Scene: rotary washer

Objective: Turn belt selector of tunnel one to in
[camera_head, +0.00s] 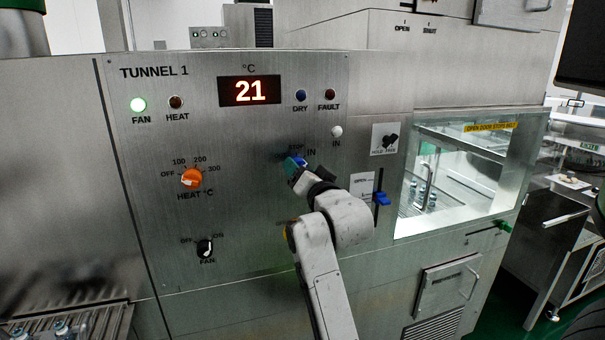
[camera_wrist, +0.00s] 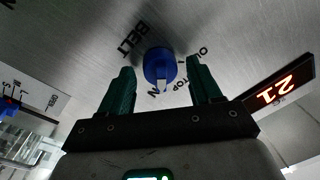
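The Tunnel 1 panel (camera_head: 230,130) faces me. Its blue belt selector (camera_wrist: 160,62) sits between my open fingertips in the wrist view, with some space visible on each side. Its white pointer points down in that picture, near the STOP and IN lettering; I cannot tell exactly which mark it meets. In the head view, my gripper (camera_head: 294,168) is at the panel and mostly covers the selector (camera_head: 299,160); the STOP and IN labels show just above. My gripper (camera_wrist: 161,68) is open and its green fingers straddle the knob. Contact is not clear.
The orange heat knob (camera_head: 191,179) and black fan knob (camera_head: 204,247) are to the left. The white IN lamp (camera_head: 336,131) is above right and looks unlit. A blue-handled switch (camera_head: 381,198) is to the right, near my wrist. The display (camera_head: 249,91) reads 21.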

